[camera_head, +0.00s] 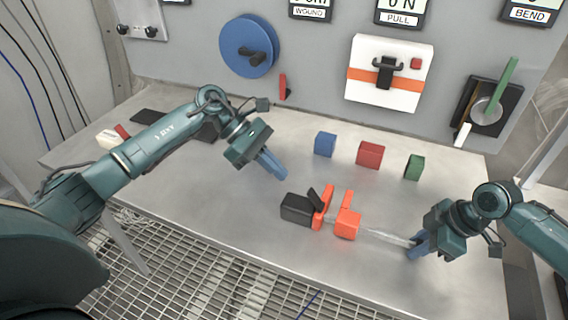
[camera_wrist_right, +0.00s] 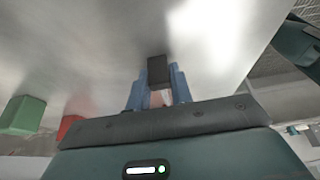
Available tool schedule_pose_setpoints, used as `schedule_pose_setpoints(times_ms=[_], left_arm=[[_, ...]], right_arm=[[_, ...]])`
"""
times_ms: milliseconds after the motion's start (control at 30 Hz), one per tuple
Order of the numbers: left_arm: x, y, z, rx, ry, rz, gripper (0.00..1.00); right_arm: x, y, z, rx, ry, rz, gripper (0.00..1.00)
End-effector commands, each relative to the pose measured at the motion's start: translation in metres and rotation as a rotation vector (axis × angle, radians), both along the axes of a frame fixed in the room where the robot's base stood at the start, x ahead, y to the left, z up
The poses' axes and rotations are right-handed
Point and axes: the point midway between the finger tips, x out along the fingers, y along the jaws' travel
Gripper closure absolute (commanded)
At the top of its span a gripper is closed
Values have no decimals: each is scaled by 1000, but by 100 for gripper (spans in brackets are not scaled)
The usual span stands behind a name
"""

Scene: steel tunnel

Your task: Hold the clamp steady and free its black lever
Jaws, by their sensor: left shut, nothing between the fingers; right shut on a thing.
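The orange clamp (camera_head: 347,223) lies on the steel table, with two orange parts, a black handle block (camera_head: 297,208) at its left and a pale bar (camera_head: 385,236) running right. Its small black lever (camera_head: 314,196) sticks up at an angle beside the left orange part. My right gripper (camera_head: 416,245) is at the bar's right end. In the right wrist view, a black end piece (camera_wrist_right: 159,70) sits between its blue fingers (camera_wrist_right: 157,88). My left gripper (camera_head: 273,166) is shut and empty, above and left of the clamp, apart from the lever.
Blue (camera_head: 325,144), red (camera_head: 370,154) and green (camera_head: 414,167) blocks stand behind the clamp. The back panel holds a blue disc (camera_head: 245,48), a white box with an orange band (camera_head: 366,97) and a green lever (camera_head: 502,88). The table's front is clear, with a grating (camera_head: 190,280) below.

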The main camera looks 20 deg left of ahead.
Motion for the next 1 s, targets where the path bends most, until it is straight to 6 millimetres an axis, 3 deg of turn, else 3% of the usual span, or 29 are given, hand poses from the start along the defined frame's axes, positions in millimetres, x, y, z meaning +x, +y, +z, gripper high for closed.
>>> schedule_pose_setpoints(times_ms=[200, 400, 1000], left_arm=[[-1, -31, -26, -2, 2, -1, 100], [0, -46, -39, -1, 1, 1, 100], [0, -50, -40, 43, 2, -6, 100]], right_arm=[[0, 0, -1, -1, 1, 0, 100], [0, 0, -1, -1, 1, 0, 100], [0, 0, -1, -1, 1, 0, 100]])
